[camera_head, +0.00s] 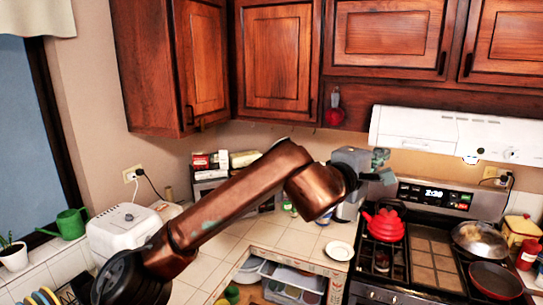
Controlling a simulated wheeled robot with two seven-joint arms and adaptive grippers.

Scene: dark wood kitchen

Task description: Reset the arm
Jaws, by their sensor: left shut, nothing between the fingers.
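My left arm comes in from the lower left and reaches up and across the tiled counter in the head view. My left gripper (383,167) is at the arm's end, in front of the wall, left of the stove's clock panel. Its fingers look small and dark, and they are shut with nothing between them. It is held in the air above and behind the red kettle, as seen in the picture. My right gripper is not in view.
A red kettle (383,224) and pans (497,279) stand on the stove. A white range hood (455,137) hangs above. A white appliance (122,232) stands left. A small white plate (339,250) lies on the counter, above an open drawer (293,283).

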